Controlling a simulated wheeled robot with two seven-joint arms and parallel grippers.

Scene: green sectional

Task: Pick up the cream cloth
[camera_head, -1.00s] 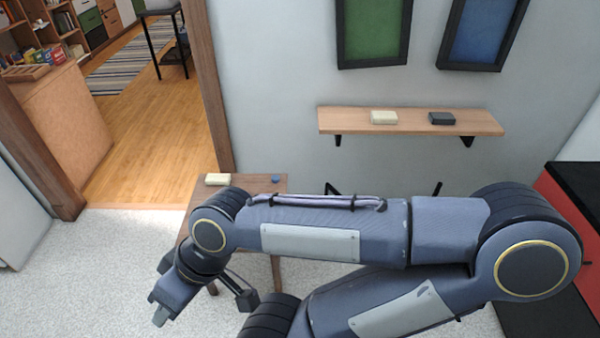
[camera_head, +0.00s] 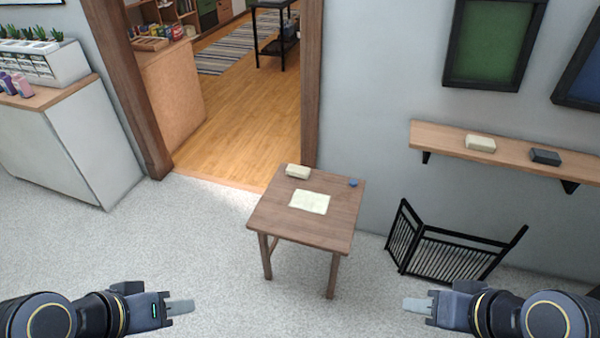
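The cream cloth (camera_head: 310,203) lies flat on the small wooden table (camera_head: 334,235), near the middle of its top. My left gripper (camera_head: 186,307) is at the lower left, and my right gripper (camera_head: 412,305) is at the lower right. Both are well apart from the cloth, on either side of the table in the picture. Nothing shows between the fingers of either one. Each is seen side-on, so I cannot tell how far its fingers are apart.
A cream block (camera_head: 298,171) and a small blue object (camera_head: 353,183) sit at the table's back edge. A black folding gate (camera_head: 450,258) stands right of the table. A wall shelf (camera_head: 510,150) is beyond. Carpet left of the table is clear.

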